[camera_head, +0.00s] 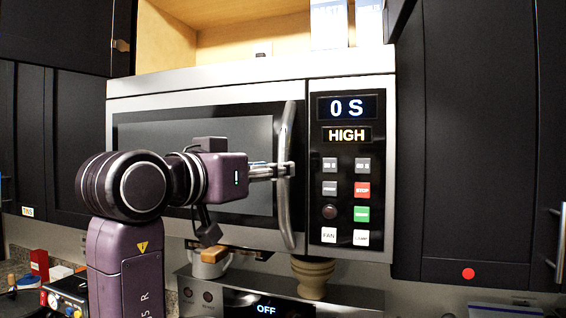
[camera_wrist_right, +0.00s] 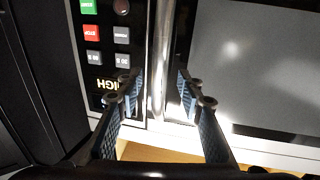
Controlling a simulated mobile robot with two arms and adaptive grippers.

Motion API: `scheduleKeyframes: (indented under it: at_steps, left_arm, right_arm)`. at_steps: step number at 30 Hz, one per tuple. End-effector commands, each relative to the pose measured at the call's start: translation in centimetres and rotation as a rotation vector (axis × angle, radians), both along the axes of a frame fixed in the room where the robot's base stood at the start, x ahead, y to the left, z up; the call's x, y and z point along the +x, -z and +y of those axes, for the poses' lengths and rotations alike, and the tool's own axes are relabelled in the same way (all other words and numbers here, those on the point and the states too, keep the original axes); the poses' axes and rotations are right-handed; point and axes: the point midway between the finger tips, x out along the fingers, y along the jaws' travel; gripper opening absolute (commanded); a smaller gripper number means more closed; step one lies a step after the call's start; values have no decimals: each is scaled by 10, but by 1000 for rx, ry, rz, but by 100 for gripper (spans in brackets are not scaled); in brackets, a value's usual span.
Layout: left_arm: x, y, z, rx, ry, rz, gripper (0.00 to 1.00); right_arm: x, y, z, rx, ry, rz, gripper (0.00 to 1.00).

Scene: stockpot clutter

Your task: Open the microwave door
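The microwave (camera_head: 250,88) is silver and black, mounted under a cabinet, and its door (camera_head: 140,135) looks closed. The door's vertical curved metal handle (camera_head: 285,215) is at the door's right edge, beside the control panel. My right gripper (camera_head: 274,171) reaches the handle at mid-height from the left. In the right wrist view, my right gripper (camera_wrist_right: 157,88) has its fingers apart, one on each side of the handle (camera_wrist_right: 162,40), with gaps visible between fingers and handle. The inside of the microwave is hidden. My left gripper is not in view.
The control panel (camera_head: 350,108) shows "0 S" and "HIGH". Below are a stove panel (camera_head: 266,309), a light-coloured pot (camera_head: 208,268) and a brown turned object (camera_head: 312,278). Dark cabinets (camera_head: 465,150) stand at the right. Boxes (camera_head: 329,25) sit on the open shelf above.

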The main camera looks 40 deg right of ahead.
Motion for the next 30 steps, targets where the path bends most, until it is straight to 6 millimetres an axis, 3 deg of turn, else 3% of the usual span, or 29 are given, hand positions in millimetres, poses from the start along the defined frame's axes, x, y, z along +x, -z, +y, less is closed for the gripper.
scheduleKeyframes:
  at_steps: [3, 9, 19, 28, 30]
  left_arm:
    - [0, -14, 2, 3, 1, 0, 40]
    - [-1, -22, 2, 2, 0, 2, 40]
    - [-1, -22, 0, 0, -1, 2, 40]
    - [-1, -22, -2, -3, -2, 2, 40]
    - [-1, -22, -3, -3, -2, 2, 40]
  right_arm:
    - [5, -4, -20, 0, 3, 2, 34]
    - [12, -2, -40, 0, 0, 1, 34]
    - [13, 0, -43, 0, -1, 1, 34]
    - [13, 0, -43, 0, -2, 1, 1]
    - [13, 0, -43, 0, -2, 1, 0]
